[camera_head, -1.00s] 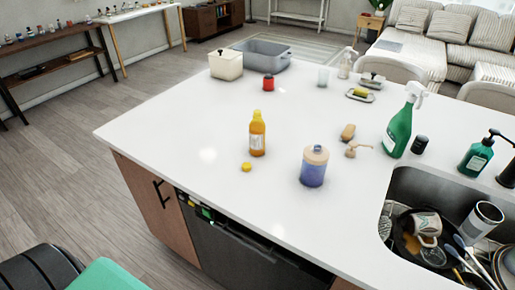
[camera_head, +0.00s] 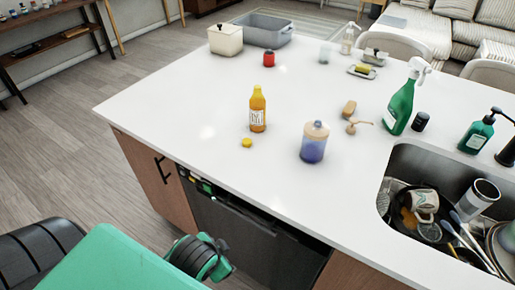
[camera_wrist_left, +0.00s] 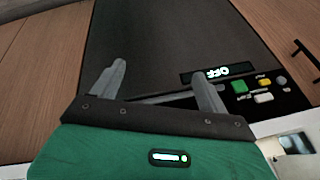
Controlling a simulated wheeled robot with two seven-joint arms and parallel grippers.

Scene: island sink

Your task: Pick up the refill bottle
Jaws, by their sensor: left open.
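An orange bottle (camera_head: 258,108) with a white label stands upright on the white counter, near its front left; I take it as the refill bottle. A small yellow cap (camera_head: 246,142) lies on the counter in front of it. My left gripper (camera_wrist_left: 160,72) is open and empty in the left wrist view, its fingers facing the dark appliance front below the counter. In the head view only green and black parts of my left arm show at the lower left, below the counter edge and apart from the bottle. My right gripper is not in view.
A loose pump head (camera_head: 357,126), a brown brush (camera_head: 349,107) and a green spray bottle (camera_head: 401,100) are farther right. The sink (camera_head: 437,170) holds dishes. The counter left of the orange bottle is clear.

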